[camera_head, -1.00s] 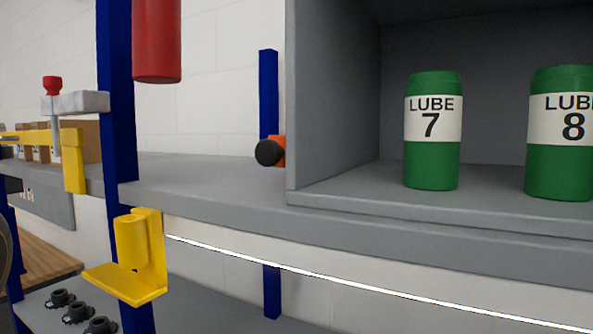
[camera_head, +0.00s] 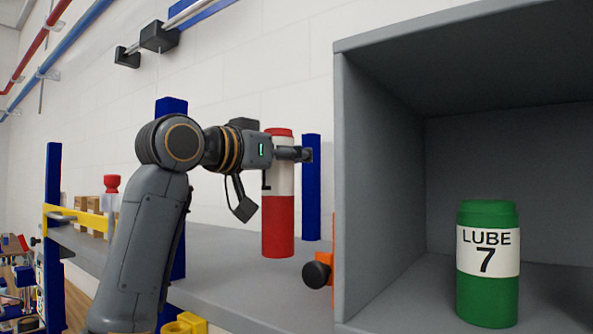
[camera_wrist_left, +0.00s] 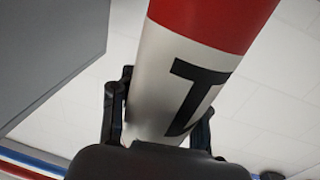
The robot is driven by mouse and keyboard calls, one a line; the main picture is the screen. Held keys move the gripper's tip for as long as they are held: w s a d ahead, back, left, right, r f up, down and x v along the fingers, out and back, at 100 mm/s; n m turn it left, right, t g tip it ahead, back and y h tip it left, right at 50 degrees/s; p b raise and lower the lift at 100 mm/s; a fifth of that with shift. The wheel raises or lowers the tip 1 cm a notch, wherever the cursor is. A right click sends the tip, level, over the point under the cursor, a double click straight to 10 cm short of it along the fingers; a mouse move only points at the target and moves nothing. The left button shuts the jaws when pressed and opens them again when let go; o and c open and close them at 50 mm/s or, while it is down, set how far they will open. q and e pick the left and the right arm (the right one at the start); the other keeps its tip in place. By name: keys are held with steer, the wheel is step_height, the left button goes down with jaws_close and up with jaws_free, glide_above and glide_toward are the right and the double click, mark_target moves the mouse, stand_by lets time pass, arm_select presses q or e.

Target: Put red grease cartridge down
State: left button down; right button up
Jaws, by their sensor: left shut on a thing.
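The red grease cartridge (camera_head: 278,226) is a red cylinder with a white label band and a red top. It stands upright at the grey shelf (camera_head: 215,265), left of the grey cabinet; I cannot tell whether its base touches the shelf. My left gripper (camera_head: 290,154) is shut on it at the label band, near its top. In the left wrist view the cartridge (camera_wrist_left: 190,75) lies between the two black fingers (camera_wrist_left: 160,118), with part of a black letter on the label. My right gripper is not in view.
The grey cabinet (camera_head: 385,180) stands close on the right, holding a green LUBE 7 canister (camera_head: 487,265). An orange clamp with a black knob (camera_head: 318,274) sits at the cabinet's left side. Blue posts (camera_head: 312,190) rise behind the cartridge and beside my arm.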

arm_select(q)
steer(key=f, duration=0.1)
steer(key=f+p, duration=0.2)
steer(key=shift+w+f, duration=0.25)
steer(key=shift+f, duration=0.1)
steer(key=shift+s, duration=0.1)
steer(key=c, duration=1.5)
jaws_free()
steer(key=shift+d+f, duration=0.1)
steer(key=shift+f, duration=0.1)
steer(key=o, duration=0.8)
steer(key=shift+r, duration=0.15)
